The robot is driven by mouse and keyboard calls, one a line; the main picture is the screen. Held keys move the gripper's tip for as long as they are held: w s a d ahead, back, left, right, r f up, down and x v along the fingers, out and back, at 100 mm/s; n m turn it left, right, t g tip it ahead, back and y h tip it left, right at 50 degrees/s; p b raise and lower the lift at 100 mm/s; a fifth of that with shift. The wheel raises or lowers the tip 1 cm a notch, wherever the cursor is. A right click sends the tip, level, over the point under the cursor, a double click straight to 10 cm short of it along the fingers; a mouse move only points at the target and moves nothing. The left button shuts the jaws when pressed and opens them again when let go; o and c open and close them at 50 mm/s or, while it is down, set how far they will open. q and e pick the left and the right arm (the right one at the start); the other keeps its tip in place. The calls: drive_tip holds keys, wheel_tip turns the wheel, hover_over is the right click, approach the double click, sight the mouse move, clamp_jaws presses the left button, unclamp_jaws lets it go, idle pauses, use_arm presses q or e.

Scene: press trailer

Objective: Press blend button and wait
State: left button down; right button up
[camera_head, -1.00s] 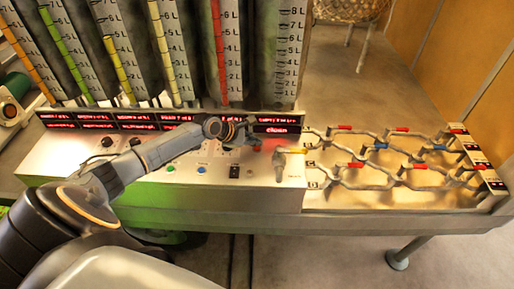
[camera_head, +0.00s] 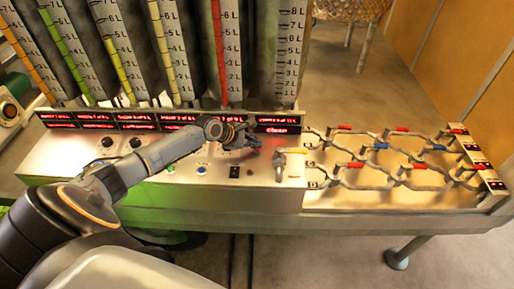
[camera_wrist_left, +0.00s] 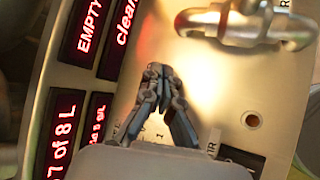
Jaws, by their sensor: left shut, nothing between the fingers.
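The control panel (camera_head: 90,165) is a pale metal console with small buttons. In the head view a blue button (camera_head: 201,170), a green button (camera_head: 170,168) and a black switch (camera_head: 235,172) sit on its top. I cannot read which one is the blend button. My left gripper (camera_head: 246,144) is above the panel, behind the black switch and below the red displays. In the left wrist view its fingers (camera_wrist_left: 158,75) are together with nothing between them; whether they touch the panel is unclear. A small reddish round button (camera_wrist_left: 252,120) lies to their right. My right gripper is not in view.
Red-lit displays (camera_head: 95,125) run along the panel's back, with one reading "clean". Tall graduated tubes (camera_head: 228,60) stand behind. A metal tap (camera_head: 279,165) stands right of the gripper. Pipes with coloured valve handles (camera_head: 400,165) fill the right side.

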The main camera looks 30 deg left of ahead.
sight(255, 149)
use_arm(q)
drive_tip(key=shift+f, duration=0.4)
idle(0.5)
drive_tip(key=shift+r+p, duration=0.9)
drive_tip(key=shift+p, duration=0.15)
drive_tip(key=shift+r, duration=0.15)
wheel_tip(255, 149, up, 5)
drive_tip(key=p, duration=0.5)
drive_tip(key=shift+p, duration=0.4)
drive_tip(key=shift+f, duration=0.2)
